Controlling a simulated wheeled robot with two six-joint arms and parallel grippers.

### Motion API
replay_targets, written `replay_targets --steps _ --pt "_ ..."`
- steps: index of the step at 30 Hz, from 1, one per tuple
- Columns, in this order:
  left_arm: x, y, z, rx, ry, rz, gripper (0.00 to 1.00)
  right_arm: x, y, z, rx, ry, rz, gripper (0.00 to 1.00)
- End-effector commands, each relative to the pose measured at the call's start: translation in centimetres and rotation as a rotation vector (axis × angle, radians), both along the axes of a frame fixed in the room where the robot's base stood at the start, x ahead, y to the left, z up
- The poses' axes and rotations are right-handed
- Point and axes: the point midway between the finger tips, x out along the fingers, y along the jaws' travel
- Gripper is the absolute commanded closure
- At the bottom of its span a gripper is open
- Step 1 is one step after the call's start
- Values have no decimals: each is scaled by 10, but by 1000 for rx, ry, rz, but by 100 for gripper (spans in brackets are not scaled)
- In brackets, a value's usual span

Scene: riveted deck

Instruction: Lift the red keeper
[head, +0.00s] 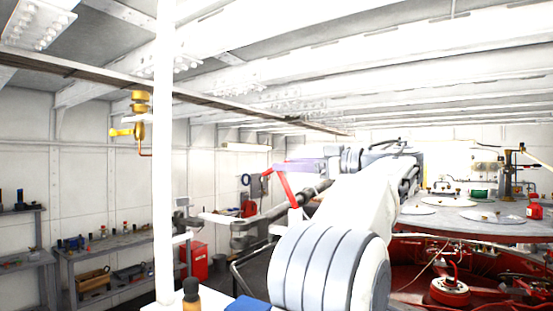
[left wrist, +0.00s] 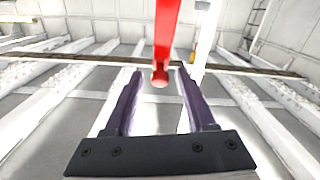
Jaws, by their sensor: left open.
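The red keeper, a slim red bar (head: 288,186), slants down from the tips of my left gripper (head: 281,166) in the head view. In the left wrist view the red bar (left wrist: 163,40) comes in from the top. Its rounded end shows near the gap between the two purple fingers of my left gripper (left wrist: 160,74). The fingers are apart, one on each side of that end; I cannot tell whether either touches it. My right gripper is not in view.
A white post (head: 164,120) stands upright at left. A grey jointed metal rod (head: 250,232) lies below the red bar. Shelves with tools (head: 105,250) line the left wall. A grey-topped red round structure (head: 470,222) stands at right. Ceiling beams run overhead.

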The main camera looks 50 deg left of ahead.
Motion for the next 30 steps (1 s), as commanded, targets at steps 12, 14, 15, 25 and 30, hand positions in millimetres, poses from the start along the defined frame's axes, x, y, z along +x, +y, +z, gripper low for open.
replay_targets --steps 12,14,15,25,30 --pt "-13 39 0 -2 1 -1 44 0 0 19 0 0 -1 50" --pt "-13 39 -1 -2 1 -1 44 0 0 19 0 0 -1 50" --pt "-13 39 -1 -2 1 -2 44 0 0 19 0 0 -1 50" --pt "-13 39 0 -2 1 -3 100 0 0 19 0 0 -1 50" --pt "-12 39 0 -2 1 -4 100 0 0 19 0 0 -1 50"
